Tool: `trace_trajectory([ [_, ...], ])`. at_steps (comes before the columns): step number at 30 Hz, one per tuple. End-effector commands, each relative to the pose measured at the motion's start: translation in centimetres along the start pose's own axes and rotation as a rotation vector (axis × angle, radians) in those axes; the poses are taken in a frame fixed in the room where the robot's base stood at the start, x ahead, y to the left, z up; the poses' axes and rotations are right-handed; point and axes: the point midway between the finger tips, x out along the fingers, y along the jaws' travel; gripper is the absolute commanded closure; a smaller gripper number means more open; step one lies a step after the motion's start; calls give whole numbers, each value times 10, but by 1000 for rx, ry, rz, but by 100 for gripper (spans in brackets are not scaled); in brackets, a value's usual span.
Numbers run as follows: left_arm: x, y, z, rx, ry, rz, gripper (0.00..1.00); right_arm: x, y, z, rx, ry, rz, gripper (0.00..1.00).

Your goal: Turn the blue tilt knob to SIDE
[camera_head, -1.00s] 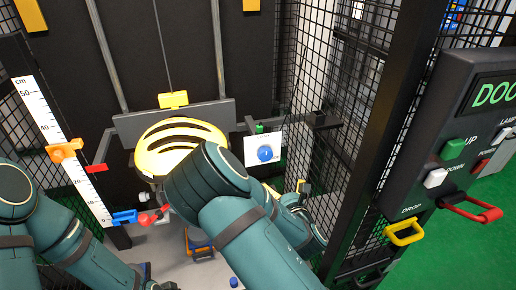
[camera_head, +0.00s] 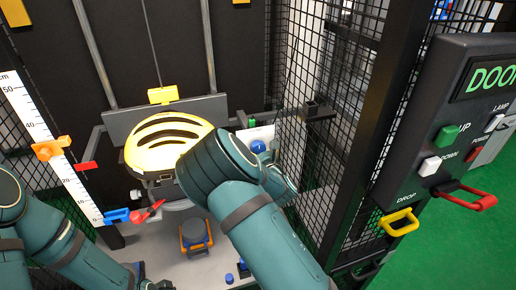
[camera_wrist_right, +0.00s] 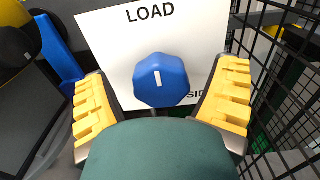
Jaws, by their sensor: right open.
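The blue tilt knob (camera_wrist_right: 161,80) sits on a white plate (camera_wrist_right: 112,65) marked LOAD at the top and SIDE at lower right. Its white pointer mark is up, towards LOAD. In the head view the knob (camera_head: 258,146) shows just above my right wrist. My right gripper (camera_wrist_right: 163,76) is open, with one yellow-padded finger on each side of the knob. Gaps show between the pads and the knob. In the head view my right arm hides most of the plate and the fingers. My left arm is at lower left; its gripper is not visible.
A wire mesh wall (camera_head: 305,130) stands close to the right of the knob. A yellow helmet (camera_head: 165,143) is left of my right wrist. A control panel (camera_head: 455,130) with a yellow DROP handle (camera_head: 399,222) is at the right. A height scale (camera_head: 50,150) stands left.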

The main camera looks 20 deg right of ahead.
Motion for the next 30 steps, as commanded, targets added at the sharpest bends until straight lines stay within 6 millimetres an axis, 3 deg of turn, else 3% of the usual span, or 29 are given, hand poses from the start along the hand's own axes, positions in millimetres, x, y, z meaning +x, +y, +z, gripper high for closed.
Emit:
trace_trajectory([
  [12, 1, 0, 0, 0, 1, 0, 100, 7, 0, 0, 0, 1, -1, 14],
  [18, 1, 0, 0, 0, 1, 0, 100, 7, 0, 0, 1, 1, -1, 81],
  [30, 1, 0, 0, 0, 0, 0, 100, 7, 0, 0, 56, 0, -1, 81],
])
